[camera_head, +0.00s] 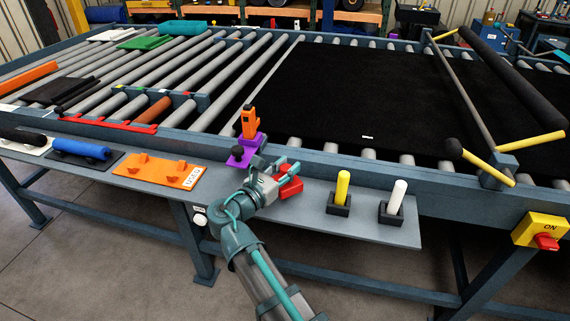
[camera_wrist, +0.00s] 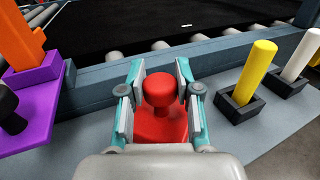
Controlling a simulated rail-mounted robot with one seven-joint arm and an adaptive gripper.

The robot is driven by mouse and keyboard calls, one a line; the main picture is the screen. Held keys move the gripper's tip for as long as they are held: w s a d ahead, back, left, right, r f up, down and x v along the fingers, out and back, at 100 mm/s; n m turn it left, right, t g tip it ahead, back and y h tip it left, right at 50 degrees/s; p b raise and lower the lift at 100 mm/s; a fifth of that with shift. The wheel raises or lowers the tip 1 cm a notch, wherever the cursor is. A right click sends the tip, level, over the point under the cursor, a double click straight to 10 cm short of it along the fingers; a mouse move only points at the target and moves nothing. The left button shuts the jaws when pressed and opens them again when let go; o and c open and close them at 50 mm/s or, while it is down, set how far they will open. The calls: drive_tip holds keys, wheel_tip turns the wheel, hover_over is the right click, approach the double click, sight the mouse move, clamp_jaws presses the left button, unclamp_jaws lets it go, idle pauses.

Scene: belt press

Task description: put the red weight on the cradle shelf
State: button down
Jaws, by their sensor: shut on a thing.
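The red weight (camera_head: 291,183) is at my gripper (camera_head: 282,177), over the grey side shelf in front of the roller table. In the wrist view the red weight (camera_wrist: 160,122) has a round knob on top and a wider red base. The two fingers of my gripper (camera_wrist: 160,95) stand on either side of it, and the gripper is shut on it. I cannot tell whether its base touches the shelf. No part is clearly marked as the cradle shelf; an orange plate with raised orange blocks (camera_head: 157,170) and a label lies on the side shelf at left.
A purple stand with an orange tool (camera_head: 249,125) is just left of my gripper. A yellow peg (camera_head: 343,187) and a white peg (camera_head: 397,196) stand in dark holders at right. Blue (camera_head: 83,149) and black rolls lie further left. A black belt (camera_head: 350,90) covers the rollers behind.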

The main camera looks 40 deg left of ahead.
drive_tip(key=shift+w+a+f, duration=0.2)
drive_tip(key=shift+w+f, duration=0.25)
drive_tip(key=shift+f, duration=1.6)
drive_tip(key=shift+f, duration=0.1)
drive_tip(key=c, duration=0.8)
unclamp_jaws()
drive_tip(key=shift+f, duration=0.1)
drive_tip(key=shift+s, duration=0.2)
drive_tip(key=s+b, duration=0.2)
drive_tip(key=s, duration=0.9)
drive_tip(key=shift+s+a, duration=0.15)
drive_tip(key=shift+s, duration=0.2)
